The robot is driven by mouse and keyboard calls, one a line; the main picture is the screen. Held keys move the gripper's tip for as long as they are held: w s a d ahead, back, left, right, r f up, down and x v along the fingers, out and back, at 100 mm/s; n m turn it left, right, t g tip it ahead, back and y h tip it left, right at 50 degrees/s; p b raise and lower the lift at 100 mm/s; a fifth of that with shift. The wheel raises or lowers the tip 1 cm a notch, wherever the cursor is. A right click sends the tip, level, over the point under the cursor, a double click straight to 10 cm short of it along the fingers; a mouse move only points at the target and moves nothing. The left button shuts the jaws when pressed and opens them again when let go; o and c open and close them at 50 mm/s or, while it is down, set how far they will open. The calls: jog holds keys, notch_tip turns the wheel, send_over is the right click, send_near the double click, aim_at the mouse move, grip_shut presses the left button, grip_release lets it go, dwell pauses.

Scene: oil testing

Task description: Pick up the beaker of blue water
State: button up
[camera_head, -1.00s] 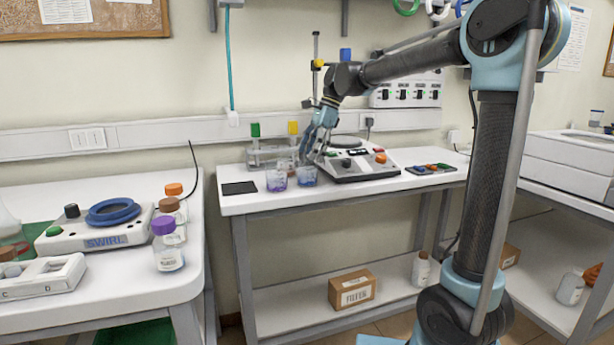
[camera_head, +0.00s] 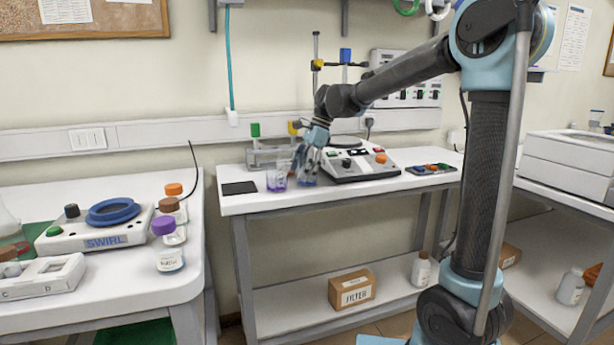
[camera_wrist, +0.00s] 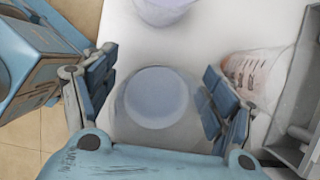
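The beaker of blue water (camera_wrist: 152,98) stands on the white middle table, seen from above in the wrist view. In the head view it is mostly hidden behind my gripper, with a bit of blue (camera_head: 308,182) showing low down. My gripper (camera_head: 306,172) has come down over it. In the wrist view my gripper (camera_wrist: 160,95) is open, with its finger pads to the left and right of the beaker. A narrow gap seems to show at the left; contact at the right I cannot tell.
A beaker of purple liquid (camera_head: 276,180) stands close by on the left; it also shows in the wrist view (camera_wrist: 163,9). A clear vessel with red marks (camera_wrist: 256,76) is close beside the right finger. A hotplate device (camera_head: 352,163) stands to the right, a black pad (camera_head: 239,188) to the left.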

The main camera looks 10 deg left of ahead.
jog(key=c, duration=1)
jog(key=shift+r, duration=0.1)
jog(key=shift+c, duration=0.2)
